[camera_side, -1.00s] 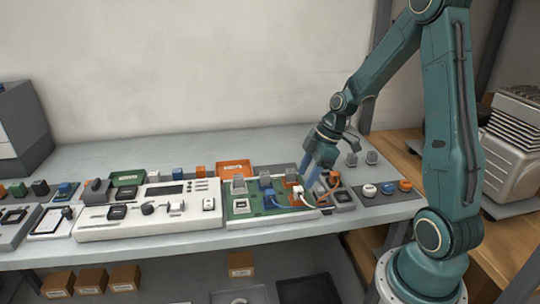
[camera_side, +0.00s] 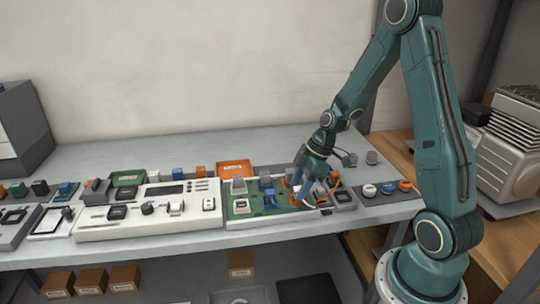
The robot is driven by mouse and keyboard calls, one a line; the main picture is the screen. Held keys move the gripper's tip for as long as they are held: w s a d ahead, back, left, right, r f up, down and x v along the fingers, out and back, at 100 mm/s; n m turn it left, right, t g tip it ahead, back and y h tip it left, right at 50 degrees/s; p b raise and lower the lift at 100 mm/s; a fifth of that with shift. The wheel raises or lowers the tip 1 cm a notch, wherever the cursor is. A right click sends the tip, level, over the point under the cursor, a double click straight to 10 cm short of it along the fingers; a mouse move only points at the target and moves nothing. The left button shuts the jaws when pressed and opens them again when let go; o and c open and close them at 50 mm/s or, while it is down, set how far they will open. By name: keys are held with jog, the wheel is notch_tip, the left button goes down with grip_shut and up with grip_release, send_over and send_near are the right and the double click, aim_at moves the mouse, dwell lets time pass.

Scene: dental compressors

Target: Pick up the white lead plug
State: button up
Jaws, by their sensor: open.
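My gripper (camera_side: 302,188) is open, with its blue fingers pointing down over the right end of the green circuit board (camera_side: 243,213). Orange and pale leads (camera_side: 332,188) curve beside the fingers on their right. The white lead plug cannot be made out for certain; the fingers cover the spot where a small white piece showed earlier. I cannot tell whether the fingers touch anything.
Left of the board is a white control panel (camera_side: 150,221) with knobs. An orange tray (camera_side: 236,170) lies behind the board. White, blue and orange round parts (camera_side: 387,188) sit to the right.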

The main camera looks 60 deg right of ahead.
aim_at(299, 188)
jog(key=c, duration=1.1)
jog(key=shift+o, duration=0.2)
jog(key=shift+r, duration=0.15)
notch_tip(299, 188, up, 20)
jog(key=shift+f, duration=0.2)
